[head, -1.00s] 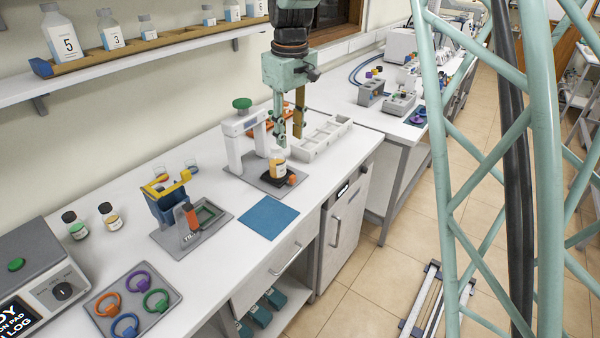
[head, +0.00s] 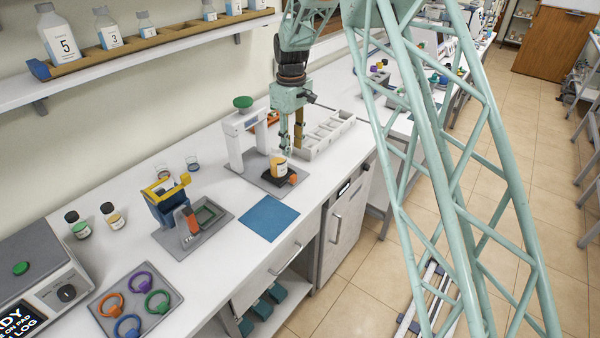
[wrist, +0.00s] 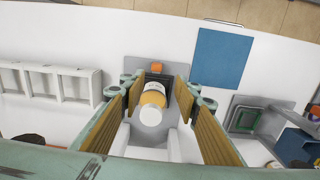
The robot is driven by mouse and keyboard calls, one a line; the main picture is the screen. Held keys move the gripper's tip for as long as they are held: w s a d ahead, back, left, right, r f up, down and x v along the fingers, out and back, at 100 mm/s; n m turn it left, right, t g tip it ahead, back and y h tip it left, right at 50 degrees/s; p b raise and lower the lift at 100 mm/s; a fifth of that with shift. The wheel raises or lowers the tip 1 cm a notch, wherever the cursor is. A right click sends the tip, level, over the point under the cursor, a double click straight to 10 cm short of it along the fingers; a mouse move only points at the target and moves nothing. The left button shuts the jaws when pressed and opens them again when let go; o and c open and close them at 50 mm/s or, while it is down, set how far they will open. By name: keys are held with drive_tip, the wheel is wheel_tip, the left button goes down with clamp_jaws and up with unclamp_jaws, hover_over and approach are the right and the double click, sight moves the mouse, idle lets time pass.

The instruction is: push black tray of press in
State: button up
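The press is a white frame with a green knob (head: 243,103) on a grey base plate (head: 250,176). Its black tray (head: 271,180) sticks out at the front, with an orange knob (head: 292,180) on its front side. A white-capped bottle with an orange label (head: 278,167) stands on the tray. The tray (wrist: 158,78) is partly hidden behind the bottle there.
A white compartment rack (head: 327,136) stands right of the press. A blue mat (head: 268,218) lies in front of it. A blue device with a yellow top (head: 166,205) stands to the left. The bench's front edge is clear near the mat.

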sight(293, 175)
drive_tip(key=shift+w+f, duration=0.5)
drive_tip(key=shift+f, duration=0.2)
drive_tip(key=shift+f, duration=0.15)
drive_tip(key=shift+f+p, duration=0.5)
drive_tip(key=shift+f, duration=6.25)
drive_tip(key=shift+c, duration=0.7)
clamp_jaws()
drive_tip(key=shift+w, duration=0.15)
